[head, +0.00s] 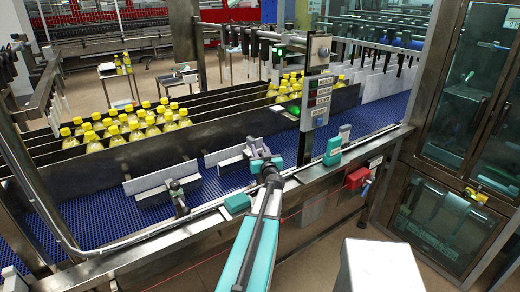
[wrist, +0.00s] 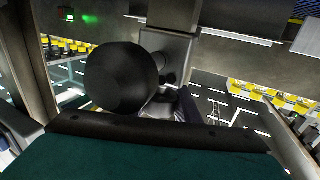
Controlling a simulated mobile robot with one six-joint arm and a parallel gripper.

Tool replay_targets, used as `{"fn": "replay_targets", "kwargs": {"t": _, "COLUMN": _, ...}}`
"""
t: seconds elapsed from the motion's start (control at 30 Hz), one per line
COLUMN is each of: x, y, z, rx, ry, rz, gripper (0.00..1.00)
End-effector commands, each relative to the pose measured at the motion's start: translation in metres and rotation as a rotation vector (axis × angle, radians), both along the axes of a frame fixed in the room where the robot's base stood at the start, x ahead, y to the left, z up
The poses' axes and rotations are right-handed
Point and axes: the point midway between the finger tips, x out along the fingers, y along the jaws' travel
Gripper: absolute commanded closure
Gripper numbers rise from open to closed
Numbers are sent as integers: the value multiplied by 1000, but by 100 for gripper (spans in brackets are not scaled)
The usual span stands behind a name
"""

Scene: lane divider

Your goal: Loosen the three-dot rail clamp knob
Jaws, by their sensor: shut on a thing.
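My gripper (head: 268,172) is at the end of my teal arm, at the middle rail clamp (head: 258,149) on the near side of the blue belt. It is shut on that clamp's knob, which it mostly hides in the head view. In the wrist view a large dark round knob (wrist: 122,78) stands just beyond my gripper's teal and black edge, in front of a grey metal bracket (wrist: 168,50). The fingertips cannot be made out there. No dot marks are readable on the knob. A second rail clamp (head: 178,197) with a dark handle stands to the left.
Yellow-capped bottles (head: 125,128) stand in lanes between dark dividers behind the blue belt (head: 110,222). A post with a control panel (head: 318,90) rises right of my gripper. A red box (head: 357,178) sits on the front frame. A glass-doored cabinet (head: 445,215) stands at right.

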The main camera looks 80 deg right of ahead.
Motion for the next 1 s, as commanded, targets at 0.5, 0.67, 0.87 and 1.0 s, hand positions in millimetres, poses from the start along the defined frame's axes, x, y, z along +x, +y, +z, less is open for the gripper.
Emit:
{"fn": "replay_targets", "kwargs": {"t": 0.5, "x": 5, "y": 1, "z": 0, "rx": 3, "ry": 2, "rz": 239, "gripper": 94}}
{"fn": "replay_targets", "kwargs": {"t": 0.67, "x": 9, "y": 3, "z": -1, "rx": 4, "ry": 3, "rz": 348, "gripper": 94}}
{"fn": "replay_targets", "kwargs": {"t": 0.87, "x": 13, "y": 7, "z": -1, "rx": 4, "ry": 2, "rz": 477, "gripper": 94}}
{"fn": "replay_targets", "kwargs": {"t": 1.0, "x": 15, "y": 10, "z": -1, "rx": 6, "ry": 2, "rz": 550, "gripper": 94}}
